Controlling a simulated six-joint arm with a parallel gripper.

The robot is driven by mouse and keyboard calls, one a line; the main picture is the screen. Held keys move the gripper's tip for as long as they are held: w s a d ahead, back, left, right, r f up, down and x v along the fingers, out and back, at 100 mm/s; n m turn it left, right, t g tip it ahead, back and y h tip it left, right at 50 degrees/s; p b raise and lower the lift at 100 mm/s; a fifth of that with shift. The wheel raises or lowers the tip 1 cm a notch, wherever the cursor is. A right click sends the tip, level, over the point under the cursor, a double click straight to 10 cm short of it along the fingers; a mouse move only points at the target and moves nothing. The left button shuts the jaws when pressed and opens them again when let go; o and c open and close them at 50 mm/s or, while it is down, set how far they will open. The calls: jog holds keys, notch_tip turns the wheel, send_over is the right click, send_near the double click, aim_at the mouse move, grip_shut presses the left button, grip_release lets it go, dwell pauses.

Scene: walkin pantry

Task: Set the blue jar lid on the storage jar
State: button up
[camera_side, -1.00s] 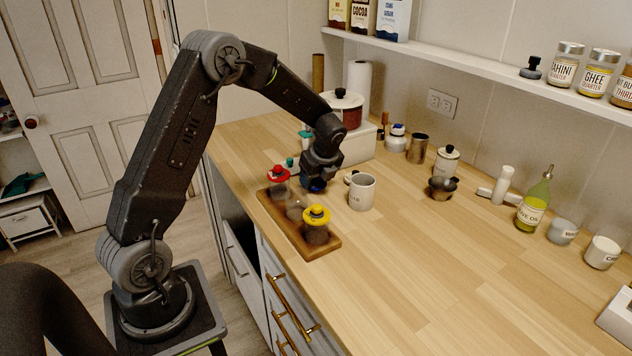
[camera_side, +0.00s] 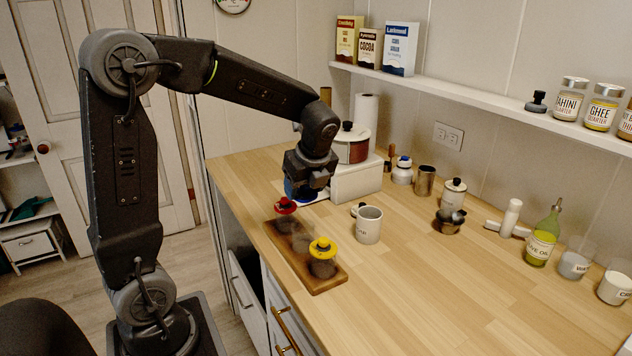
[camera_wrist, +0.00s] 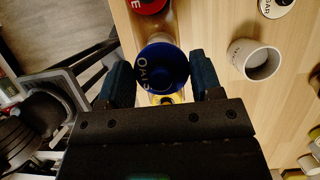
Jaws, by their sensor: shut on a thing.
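My gripper (camera_wrist: 162,82) is shut on the blue jar lid (camera_wrist: 160,66), whose round top carries white lettering. In the side view my gripper (camera_side: 308,192) holds the lid (camera_side: 290,188) above the counter, beyond the far end of a wooden board, with the lid partly hidden. On the board, a clear open jar (camera_side: 301,243) stands between a red-lidded jar (camera_side: 285,207) and a yellow-lidded jar (camera_side: 322,262); it looks like the storage jar. In the wrist view the lid covers most of what lies below it, so its alignment with the jar cannot be told.
The wooden board (camera_side: 328,283) lies near the counter's front edge. A white mug (camera_side: 368,226) stands right of it. A white scale (camera_side: 357,182) with a canister is behind my gripper. Small metal cups and bottles line the wall; the right foreground counter is clear.

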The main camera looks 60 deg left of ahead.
jog(key=shift+s+d, duration=0.35)
jog(key=shift+s, duration=0.15)
jog(key=shift+f, duration=3.1)
jog(key=shift+f, duration=0.5)
jog(key=o, duration=1.2)
jog(key=shift+r, duration=0.1)
jog(key=shift+r, duration=3.4)
